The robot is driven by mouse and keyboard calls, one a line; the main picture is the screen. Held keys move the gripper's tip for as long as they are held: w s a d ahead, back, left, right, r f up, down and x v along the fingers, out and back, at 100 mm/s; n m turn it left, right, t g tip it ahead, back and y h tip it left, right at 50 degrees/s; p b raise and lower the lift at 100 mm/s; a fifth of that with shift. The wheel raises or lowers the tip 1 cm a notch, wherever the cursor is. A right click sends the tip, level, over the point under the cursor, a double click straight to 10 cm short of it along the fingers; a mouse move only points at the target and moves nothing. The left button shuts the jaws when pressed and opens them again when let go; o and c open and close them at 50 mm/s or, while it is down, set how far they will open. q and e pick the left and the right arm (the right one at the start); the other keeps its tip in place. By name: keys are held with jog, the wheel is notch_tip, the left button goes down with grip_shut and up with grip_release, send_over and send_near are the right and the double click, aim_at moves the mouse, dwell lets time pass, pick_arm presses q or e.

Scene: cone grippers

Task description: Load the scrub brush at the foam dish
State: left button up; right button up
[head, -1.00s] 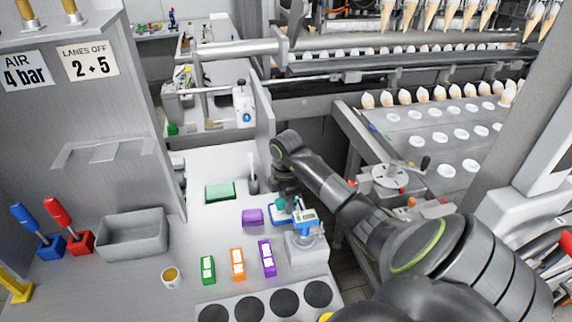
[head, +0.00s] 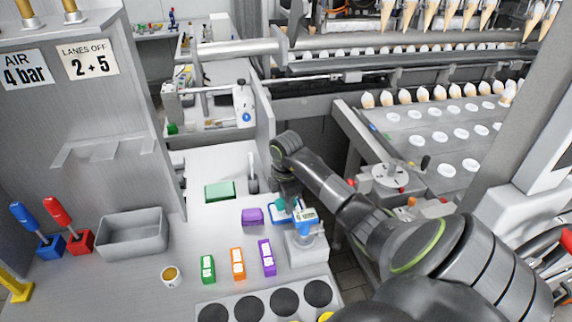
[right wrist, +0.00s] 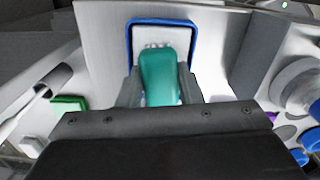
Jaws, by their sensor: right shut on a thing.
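My right gripper (right wrist: 160,88) is shut on the teal scrub brush (right wrist: 160,75), with one finger on each side of it. The foam dish (right wrist: 190,32), white inside with a blue rim, lies right under the brush in the right wrist view. White bits show at the brush's far end; I cannot tell whether they are bristles or foam, or whether they touch the dish. In the head view my right gripper (head: 289,198) is over the blue-rimmed dish (head: 281,217) and partly hides it and the brush. My left gripper is out of view.
A white and blue device (head: 305,220) stands close to the right of the dish. A purple block (head: 252,216), a green pad (head: 220,191) and a dark holder (head: 253,184) are nearby. A grey bin (head: 133,234) stands at left.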

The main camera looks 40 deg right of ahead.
dwell(0.4)
notch_tip(320, 180, up, 7)
jog(key=p, duration=0.6)
jog(key=shift+f, duration=0.1)
dwell(0.5)
